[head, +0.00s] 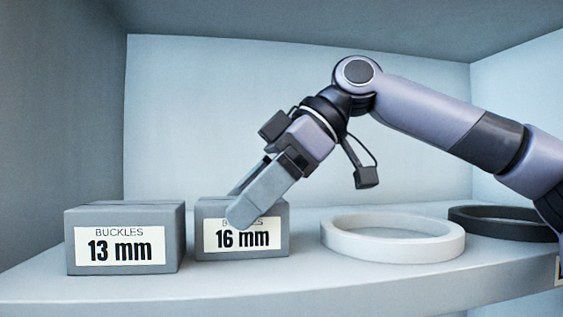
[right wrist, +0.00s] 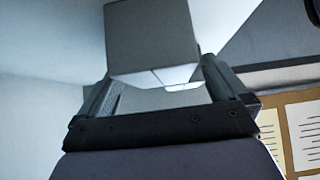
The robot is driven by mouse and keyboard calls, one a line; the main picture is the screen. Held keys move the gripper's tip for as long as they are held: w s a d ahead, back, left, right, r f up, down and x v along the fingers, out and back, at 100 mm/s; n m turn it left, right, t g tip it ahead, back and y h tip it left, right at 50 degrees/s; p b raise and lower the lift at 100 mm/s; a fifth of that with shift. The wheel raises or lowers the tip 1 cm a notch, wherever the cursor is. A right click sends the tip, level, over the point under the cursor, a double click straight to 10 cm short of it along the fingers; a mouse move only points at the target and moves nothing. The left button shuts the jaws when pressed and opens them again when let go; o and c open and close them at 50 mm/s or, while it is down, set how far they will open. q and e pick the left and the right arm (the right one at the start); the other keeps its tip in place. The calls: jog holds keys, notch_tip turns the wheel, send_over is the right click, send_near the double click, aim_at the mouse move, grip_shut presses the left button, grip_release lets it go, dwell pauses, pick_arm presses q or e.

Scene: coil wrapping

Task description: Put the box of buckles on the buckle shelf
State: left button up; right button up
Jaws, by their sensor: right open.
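A grey box of buckles labelled "16 mm" (head: 272,240) sits upright on the light grey shelf (head: 300,285). A second grey box labelled "BUCKLES 13 mm" (head: 122,240) stands to its left with a narrow gap between them. My right gripper (head: 238,204) reaches down over the 16 mm box from the upper right. It is open, one finger in front of the label and hiding part of it, the other towards the back. In the right wrist view a grey box (right wrist: 152,35) shows between and beyond the fingers; I cannot tell whether they touch it. My left gripper is not in view.
A white ring (head: 392,250) lies flat to the right of the boxes, and a black ring (head: 500,235) lies beyond it. Side walls, a back wall (head: 230,100) and a ceiling enclose the shelf. Notice papers on a brown board (right wrist: 303,130) show in the right wrist view.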

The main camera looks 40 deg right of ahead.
jog(key=v, duration=0.9)
dwell(0.3)
